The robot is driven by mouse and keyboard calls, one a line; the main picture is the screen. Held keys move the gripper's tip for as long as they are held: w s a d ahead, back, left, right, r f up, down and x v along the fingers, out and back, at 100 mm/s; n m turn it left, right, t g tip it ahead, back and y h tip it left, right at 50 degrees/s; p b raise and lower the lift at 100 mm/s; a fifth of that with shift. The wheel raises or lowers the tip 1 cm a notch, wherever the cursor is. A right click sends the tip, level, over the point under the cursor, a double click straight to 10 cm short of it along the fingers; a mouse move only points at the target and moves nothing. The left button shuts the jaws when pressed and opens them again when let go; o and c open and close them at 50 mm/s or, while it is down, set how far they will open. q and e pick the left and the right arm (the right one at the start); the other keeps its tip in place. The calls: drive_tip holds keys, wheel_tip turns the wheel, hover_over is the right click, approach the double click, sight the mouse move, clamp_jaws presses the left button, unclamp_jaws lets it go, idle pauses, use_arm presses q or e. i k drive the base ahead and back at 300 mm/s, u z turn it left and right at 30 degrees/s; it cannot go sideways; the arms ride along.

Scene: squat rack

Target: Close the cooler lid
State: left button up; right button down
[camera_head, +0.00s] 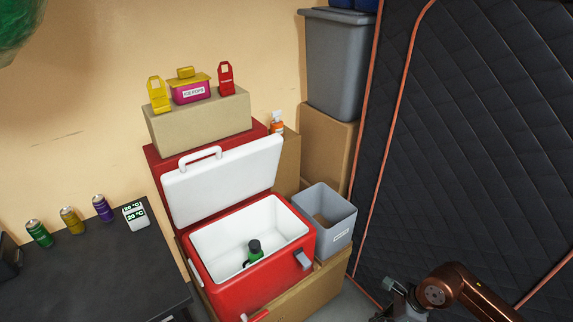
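The red cooler (240,290) sits on a cardboard box in the middle of the camera_head view, with its white inside showing. Its lid (225,182) stands open at the back, white inner face toward me, leaning back. A white handle (200,158) shows at the lid's top left edge. A green bottle with a black cap (254,252) is inside the cooler. My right gripper (393,303) is at the bottom edge, right of the cooler and apart from it. Its fingers are too cut off and small to read. My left gripper is not in view.
A grey open bin (327,222) stands close right of the cooler. A dark table (95,265) with several cans and a small display is at the left. A cardboard box (200,125) holding yellow, pink and red items is behind the lid. A black quilted wall (470,140) bounds the right.

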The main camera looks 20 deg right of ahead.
sight(197, 191)
drive_tip(key=z, duration=1.3)
drive_tip(key=i, duration=0.6)
drive_tip(key=u, duration=0.7)
